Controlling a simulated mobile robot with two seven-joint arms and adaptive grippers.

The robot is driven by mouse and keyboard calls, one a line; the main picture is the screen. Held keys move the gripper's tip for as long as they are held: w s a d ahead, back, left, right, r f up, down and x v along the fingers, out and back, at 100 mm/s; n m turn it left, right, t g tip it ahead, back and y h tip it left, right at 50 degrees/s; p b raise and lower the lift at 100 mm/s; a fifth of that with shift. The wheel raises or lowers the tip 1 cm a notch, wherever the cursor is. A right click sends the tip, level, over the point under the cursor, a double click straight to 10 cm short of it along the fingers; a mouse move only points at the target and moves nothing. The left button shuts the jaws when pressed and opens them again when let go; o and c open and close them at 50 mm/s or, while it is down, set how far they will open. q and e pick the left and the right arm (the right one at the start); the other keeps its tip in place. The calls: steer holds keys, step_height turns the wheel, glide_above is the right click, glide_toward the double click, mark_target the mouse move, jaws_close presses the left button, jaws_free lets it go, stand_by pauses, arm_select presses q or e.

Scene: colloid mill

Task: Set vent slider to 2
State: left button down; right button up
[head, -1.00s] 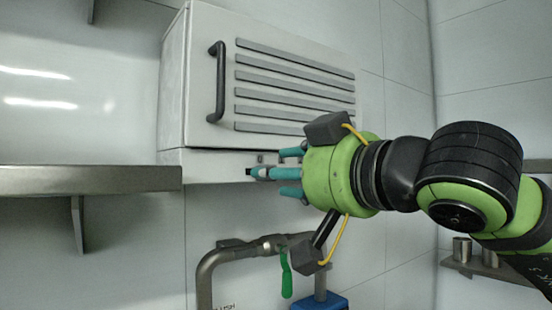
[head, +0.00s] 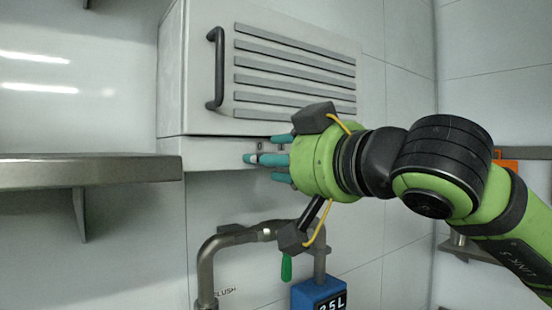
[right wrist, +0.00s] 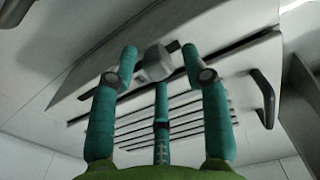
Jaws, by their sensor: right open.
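The vent slider is on the pale strip (head: 215,154) under the white slatted vent cabinet (head: 200,70). In the head view my fingers hide its knob, and a small dark mark shows just above them. In the right wrist view the grey knob (right wrist: 155,63) sits on a dark slot (right wrist: 225,50). My right gripper (head: 264,158) is at the strip, its teal fingers pointing left. It is open, with its fingers (right wrist: 159,68) spread around the knob; I cannot tell whether they touch it. The slider's setting cannot be read. My left gripper is out of view.
A black handle (head: 215,68) stands out on the cabinet door. A metal shelf (head: 90,172) juts out at the left. Below are a bent metal pipe (head: 208,265), a green lever (head: 286,267) and a blue box (head: 318,294).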

steer(key=v, duration=1.2)
